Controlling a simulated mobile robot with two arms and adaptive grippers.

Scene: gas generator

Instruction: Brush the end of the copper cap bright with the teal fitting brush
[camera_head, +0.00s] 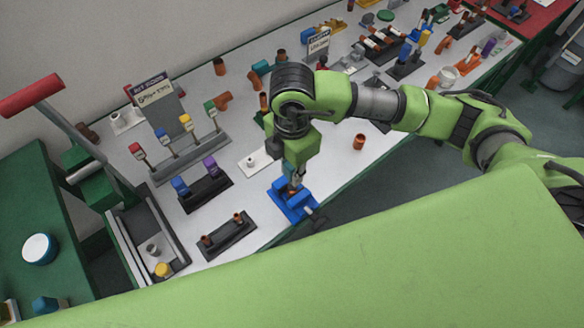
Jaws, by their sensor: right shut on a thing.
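My right arm comes in from the right and reaches down over the blue vise (283,203) near the table's front edge. My right gripper (292,178) points down just above the vise and is shut on a small teal piece, which looks like the fitting brush; the fingers cover most of it. The copper cap is not clearly visible at the vise; the gripper and vise jaws hide that spot, so I cannot tell whether the brush touches it. My left gripper is out of view.
A rack (190,157) with red, blue, yellow and green handled tools stands at left. A dark holder (207,198) with blue and purple pieces is nearer. A copper fitting (359,142) stands right of the vise. A dark stand (226,238) holds two copper pieces.

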